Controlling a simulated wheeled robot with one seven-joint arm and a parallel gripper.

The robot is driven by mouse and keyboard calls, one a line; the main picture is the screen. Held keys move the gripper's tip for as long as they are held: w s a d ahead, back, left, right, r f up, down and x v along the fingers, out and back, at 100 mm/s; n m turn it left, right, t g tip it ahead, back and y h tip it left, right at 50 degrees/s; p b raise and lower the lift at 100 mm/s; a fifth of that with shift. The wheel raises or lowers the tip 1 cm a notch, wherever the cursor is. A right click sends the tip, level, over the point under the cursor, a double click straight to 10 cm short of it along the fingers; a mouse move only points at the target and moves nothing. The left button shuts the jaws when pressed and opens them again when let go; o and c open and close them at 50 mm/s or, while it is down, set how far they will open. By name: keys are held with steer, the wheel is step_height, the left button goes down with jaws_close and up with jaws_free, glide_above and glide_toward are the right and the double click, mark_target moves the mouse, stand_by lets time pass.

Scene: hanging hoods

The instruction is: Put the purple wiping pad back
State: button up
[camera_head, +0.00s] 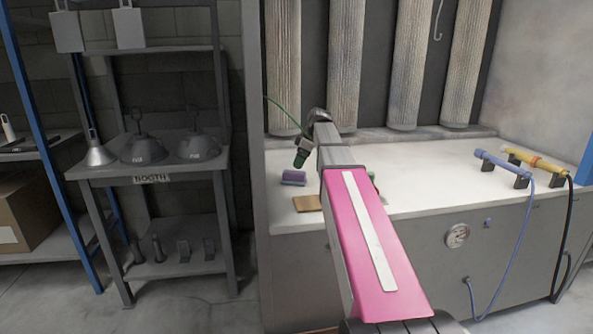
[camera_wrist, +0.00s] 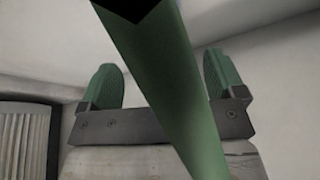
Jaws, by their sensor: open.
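The purple wiping pad (camera_head: 293,178) lies on the white counter (camera_head: 430,170) of the booth, near its left side. My gripper (camera_head: 300,163) hangs down at the end of my arm, above and slightly right of the pad in the head view, apart from it. In the wrist view my gripper (camera_wrist: 163,80) shows its two green fingers spread with nothing held between them. A thick green bar crosses close in front of the wrist camera; I cannot tell what it is. The pad does not show in the wrist view.
A tan board (camera_head: 307,203) lies at the counter's front edge. Blue (camera_head: 502,163) and yellow (camera_head: 540,162) rods lie on stands at the right. Tall pleated filters (camera_head: 345,60) stand behind the counter. A shelf (camera_head: 160,168) with grey hoods stands left. The middle counter is clear.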

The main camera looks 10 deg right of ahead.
steer(key=v, duration=0.4)
steer(key=shift+s+d+r, duration=0.1)
steer(key=shift+r, duration=0.2)
stand_by(1.4)
